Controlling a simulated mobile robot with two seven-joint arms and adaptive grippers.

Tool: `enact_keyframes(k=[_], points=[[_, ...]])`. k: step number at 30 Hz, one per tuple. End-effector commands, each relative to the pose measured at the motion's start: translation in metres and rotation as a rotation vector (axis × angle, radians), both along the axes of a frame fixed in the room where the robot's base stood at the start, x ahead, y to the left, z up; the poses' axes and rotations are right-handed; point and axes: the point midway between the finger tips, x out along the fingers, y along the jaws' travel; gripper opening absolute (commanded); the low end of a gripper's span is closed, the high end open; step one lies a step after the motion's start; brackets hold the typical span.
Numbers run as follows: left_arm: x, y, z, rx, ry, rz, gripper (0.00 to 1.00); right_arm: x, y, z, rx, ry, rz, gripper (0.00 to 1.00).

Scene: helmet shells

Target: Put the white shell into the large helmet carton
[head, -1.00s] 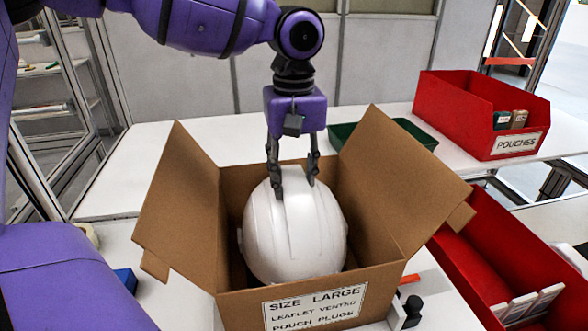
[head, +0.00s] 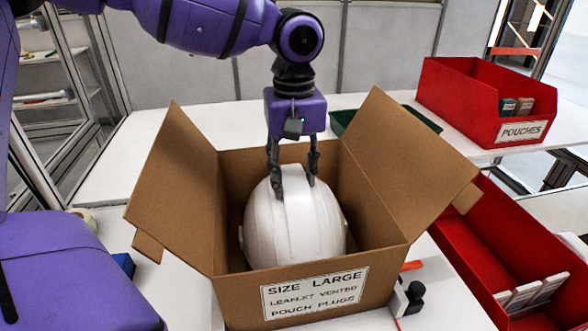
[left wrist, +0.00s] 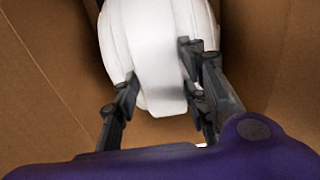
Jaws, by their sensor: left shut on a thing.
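The white shell (head: 293,225) sits inside the open large helmet carton (head: 238,297), whose front label reads "SIZE LARGE". The shell's crown rises around the level of the carton's rim; its lower part is hidden by the front wall. My left gripper (head: 293,186) comes down from above and is shut on the shell's crown ridge, one finger on each side. In the left wrist view the white shell (left wrist: 160,55) shows between the two fingers (left wrist: 160,92), with brown cardboard around it. My right gripper is in neither view.
The carton's side flaps (head: 172,180) stand splayed outward. A red bin labelled "POUCHES" (head: 465,105) stands at the back right, and another red bin (head: 480,255) is close to the carton's right. A green tray (head: 425,122) lies behind.

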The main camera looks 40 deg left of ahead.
Motion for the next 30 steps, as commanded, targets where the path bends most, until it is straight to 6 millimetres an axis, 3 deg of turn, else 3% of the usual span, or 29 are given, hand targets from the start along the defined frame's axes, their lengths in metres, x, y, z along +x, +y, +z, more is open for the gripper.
enact_keyframes(k=[14, 15, 19, 30], points=[[0.0, 0.0, -0.02, 0.0, 0.0, -0.002, 0.0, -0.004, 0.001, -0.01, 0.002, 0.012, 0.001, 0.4], [0.0, 0.0, -0.02, 0.0, -0.001, -0.001, 0.43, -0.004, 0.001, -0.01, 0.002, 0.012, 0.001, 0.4], [0.0, 0.0, -0.019, 0.0, -0.001, -0.001, 0.6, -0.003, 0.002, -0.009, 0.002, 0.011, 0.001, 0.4], [0.0, 0.0, -0.017, 0.0, -0.001, 0.0, 0.62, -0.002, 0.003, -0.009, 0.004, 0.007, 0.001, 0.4]])
